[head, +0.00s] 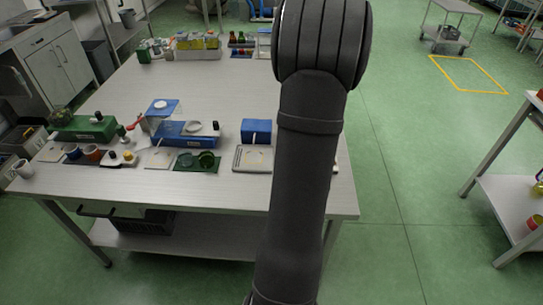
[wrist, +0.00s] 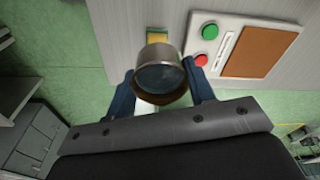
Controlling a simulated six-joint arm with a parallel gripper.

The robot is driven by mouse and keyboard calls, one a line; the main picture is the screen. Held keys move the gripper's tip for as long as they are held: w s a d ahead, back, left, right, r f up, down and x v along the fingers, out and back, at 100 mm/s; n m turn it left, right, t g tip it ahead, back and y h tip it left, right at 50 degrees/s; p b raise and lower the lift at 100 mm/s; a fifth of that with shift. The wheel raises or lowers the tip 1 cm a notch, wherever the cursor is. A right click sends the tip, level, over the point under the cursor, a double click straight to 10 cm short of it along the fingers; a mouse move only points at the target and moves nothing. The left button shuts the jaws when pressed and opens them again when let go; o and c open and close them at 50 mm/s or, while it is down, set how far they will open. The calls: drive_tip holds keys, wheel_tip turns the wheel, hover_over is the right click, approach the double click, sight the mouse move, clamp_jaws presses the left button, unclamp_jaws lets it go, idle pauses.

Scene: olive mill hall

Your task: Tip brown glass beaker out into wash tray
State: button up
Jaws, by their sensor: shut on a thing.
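In the wrist view my gripper (wrist: 160,90) has its two dark blue fingers on either side of a round vessel (wrist: 158,54), closed on it. The vessel has a grey, shiny upper side and a brown lower part, and fits the brown glass beaker. A dark, bluish round face of it is turned to the camera; I cannot tell whether it holds anything. In the head view my arm hides the gripper and the beaker. A shallow pale tray (head: 238,166) lies at the table's front, left of my arm; I cannot tell whether it is the wash tray.
The long table (head: 215,100) has a clear middle. Along its front stand a blue box (head: 256,126), a green mat with a green bowl (head: 207,159), and blue and green devices. The wrist view shows a panel with a green button (wrist: 210,31) and a red button (wrist: 201,60), with green floor beyond.

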drive_tip(key=w+a+f+n, duration=0.1)
drive_tip(key=a+n, duration=0.2)
drive_tip(key=n, duration=0.1)
drive_tip(key=w+a+f+n, duration=0.1)
drive_tip(key=a+f+n, duration=0.1)
drive_tip(key=a+n, duration=0.1)
drive_tip(key=w+a+f+n+t+y, duration=0.1)
drive_tip(key=w+a+n, duration=0.1)
drive_tip(key=n, duration=0.4)
drive_tip(key=shift+w+a+f, duration=0.1)
drive_tip(key=shift+a+f, duration=0.25)
drive_tip(key=shift+a, duration=0.3)
drive_tip(key=shift+w+a+r+n+g+y, duration=0.25)
drive_tip(key=shift+w+a+r+n, duration=0.6)
drive_tip(key=shift+w+n, duration=2.2)
drive_tip(key=shift+w+a+r+n+g+y, duration=0.3)
drive_tip(key=shift+w+a+n, duration=1.25)
drive_tip(key=shift+n, duration=2.6)
drive_tip(key=shift+w+a+r+n+g+y, duration=0.25)
drive_tip(key=shift+w+a+r+n, duration=0.4)
drive_tip(key=shift+w+n, duration=2.55)
drive_tip(key=shift+s+n, duration=0.4)
drive_tip(key=shift+s, duration=0.05)
drive_tip(key=shift+s+a, duration=0.1)
drive_tip(key=shift+a, duration=0.05)
